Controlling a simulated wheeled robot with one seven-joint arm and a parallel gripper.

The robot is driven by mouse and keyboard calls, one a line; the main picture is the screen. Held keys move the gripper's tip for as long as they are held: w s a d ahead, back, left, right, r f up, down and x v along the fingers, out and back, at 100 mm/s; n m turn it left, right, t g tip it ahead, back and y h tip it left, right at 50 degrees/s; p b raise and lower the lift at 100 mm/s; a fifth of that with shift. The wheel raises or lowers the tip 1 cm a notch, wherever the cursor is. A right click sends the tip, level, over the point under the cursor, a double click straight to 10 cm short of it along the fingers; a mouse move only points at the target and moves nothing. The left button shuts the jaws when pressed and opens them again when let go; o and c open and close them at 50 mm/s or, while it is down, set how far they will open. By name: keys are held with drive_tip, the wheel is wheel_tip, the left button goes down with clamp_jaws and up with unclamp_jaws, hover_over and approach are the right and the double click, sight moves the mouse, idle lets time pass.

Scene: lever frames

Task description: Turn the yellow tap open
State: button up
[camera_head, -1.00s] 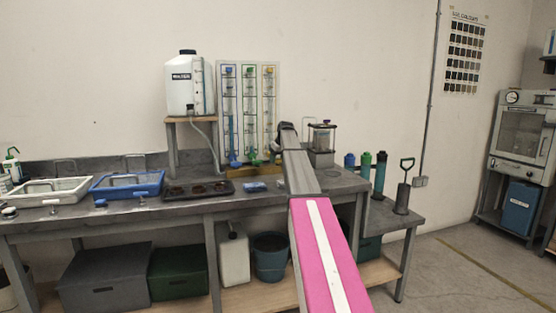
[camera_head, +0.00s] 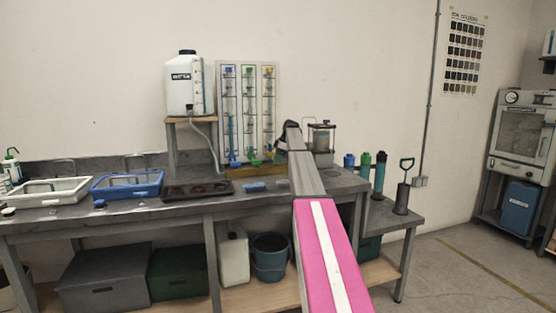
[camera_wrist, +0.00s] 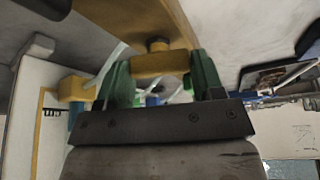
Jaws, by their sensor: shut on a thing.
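The yellow tap's colour-matched column, with a yellow knob (camera_head: 269,72) on top, is the right one of three on the board. In the wrist view, my gripper (camera_wrist: 160,78) has green fingers shut on a yellow bar (camera_wrist: 150,66), one finger at each end. The bar meets a round yellow stem below a wide tan-yellow beam (camera_wrist: 130,22). Another yellow block (camera_wrist: 72,88) with a pale tube is at the left. In the head view my arm hides the gripper tips and the grip.
The white water tank (camera_head: 187,85) stands on a shelf left of the board (camera_head: 249,66). A dark tray (camera_head: 197,190) and a blue basin (camera_head: 127,185) are on the bench. A clear container (camera_head: 321,137) stands right of my arm, close to it.

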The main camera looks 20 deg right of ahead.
drive_tip(key=shift+w+n+g, duration=0.1)
drive_tip(key=shift+n+g, duration=0.7)
drive_tip(key=shift+n, duration=1.1)
drive_tip(key=o, duration=0.9)
drive_tip(key=v, duration=1)
drive_tip(key=shift+d+r, duration=0.2)
drive_tip(key=shift+r, duration=0.15)
